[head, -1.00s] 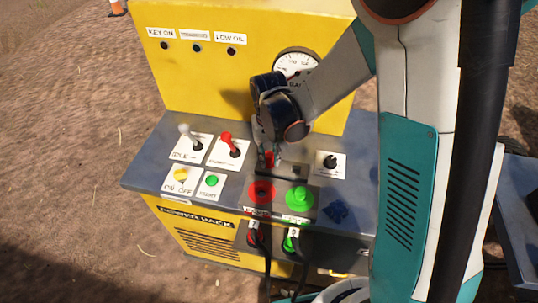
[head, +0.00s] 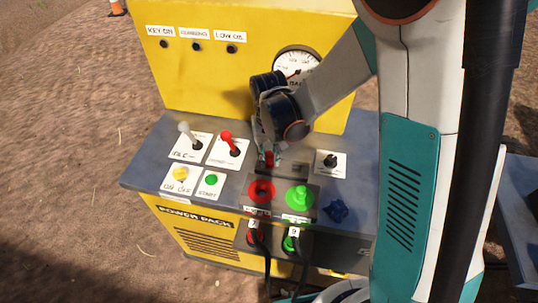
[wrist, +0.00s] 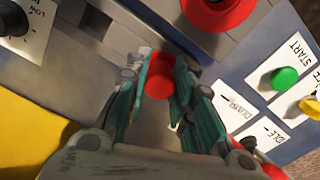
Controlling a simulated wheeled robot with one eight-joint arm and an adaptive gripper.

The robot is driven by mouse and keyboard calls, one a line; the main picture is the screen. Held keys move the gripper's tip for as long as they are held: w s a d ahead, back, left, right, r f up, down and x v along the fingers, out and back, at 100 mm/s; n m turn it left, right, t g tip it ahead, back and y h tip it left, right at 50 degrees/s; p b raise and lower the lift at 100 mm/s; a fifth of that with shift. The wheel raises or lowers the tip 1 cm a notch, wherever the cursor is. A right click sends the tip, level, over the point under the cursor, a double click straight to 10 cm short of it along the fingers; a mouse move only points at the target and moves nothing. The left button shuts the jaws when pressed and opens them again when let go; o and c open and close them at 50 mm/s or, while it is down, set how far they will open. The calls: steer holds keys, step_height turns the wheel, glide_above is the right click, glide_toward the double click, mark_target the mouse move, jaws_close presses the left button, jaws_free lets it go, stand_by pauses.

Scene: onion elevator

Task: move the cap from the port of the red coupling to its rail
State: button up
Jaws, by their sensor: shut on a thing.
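My gripper (head: 267,155) is shut on the red cap (head: 269,160), behind the red coupling (head: 261,190) on the grey panel. In the wrist view the cap (wrist: 160,76) sits between the two teal fingers. The red coupling (wrist: 212,12) shows at the top of that view, apart from the cap, with its port uncovered. The cap is over the left part of the grey raised strip (wrist: 130,42) behind the couplings. The cap and fingers hide the red coupling's rail there. I cannot tell whether the cap touches it.
The green coupling (head: 300,197) stands right of the red one. A red lever (head: 227,137) and a white lever (head: 185,130) stand left of my gripper. A black switch (head: 330,161) is on the right. The yellow back panel (head: 205,75) rises behind. Hoses hang in front.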

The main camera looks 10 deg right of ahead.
stand_by(0.3)
steer(key=o, duration=1.4)
steer(key=shift+r+p, duration=2.3)
steer(key=shift+r, duration=1.2)
steer(key=shift+r, duration=0.1)
